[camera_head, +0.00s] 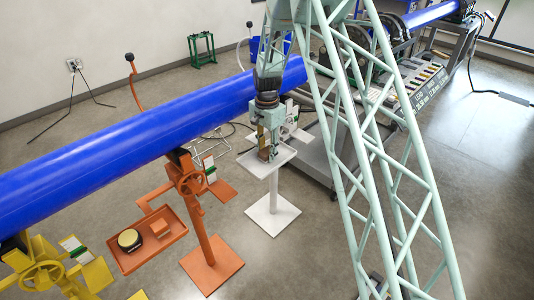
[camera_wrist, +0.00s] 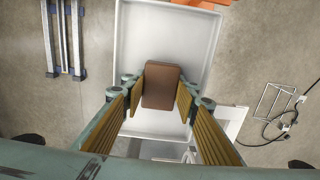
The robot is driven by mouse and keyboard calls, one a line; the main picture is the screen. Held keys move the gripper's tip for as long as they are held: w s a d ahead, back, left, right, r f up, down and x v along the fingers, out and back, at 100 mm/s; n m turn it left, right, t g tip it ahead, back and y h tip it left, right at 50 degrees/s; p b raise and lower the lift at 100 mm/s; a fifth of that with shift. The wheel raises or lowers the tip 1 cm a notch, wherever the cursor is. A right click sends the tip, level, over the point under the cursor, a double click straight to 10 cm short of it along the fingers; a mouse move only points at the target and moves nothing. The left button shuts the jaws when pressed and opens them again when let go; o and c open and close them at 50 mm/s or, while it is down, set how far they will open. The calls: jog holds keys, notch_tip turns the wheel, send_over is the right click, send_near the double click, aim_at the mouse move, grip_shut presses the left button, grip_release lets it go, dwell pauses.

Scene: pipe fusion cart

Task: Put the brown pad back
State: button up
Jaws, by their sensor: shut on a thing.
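The brown pad (camera_wrist: 162,86) is between the two yellow-faced fingers of my gripper (camera_wrist: 162,92) in the wrist view. My gripper is shut on its sides. The pad is over the white tray (camera_wrist: 137,30). In the head view, my gripper (camera_head: 266,140) points down at the white tray (camera_head: 283,152) on its white stand, with the brown pad (camera_head: 264,154) low between the fingers. The pad's underside is hidden, so I cannot tell whether it touches the tray.
A long blue pipe (camera_head: 120,142) runs behind the tray. An orange stand (camera_head: 207,240) has an orange tray (camera_head: 130,262) holding a round yellow-and-black object (camera_head: 130,239) and an orange block (camera_head: 160,228). A grey cart (camera_head: 318,160) stands right of the white tray.

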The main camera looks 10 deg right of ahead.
aim_at(267, 151)
jog(key=shift+f, duration=0.15)
jog(key=o, duration=0.9)
notch_tip(267, 151, up, 12)
jog(key=shift+r+p, duration=0.15)
jog(key=shift+p, duration=0.65)
jog(key=shift+r, duration=0.1)
dwell(0.5)
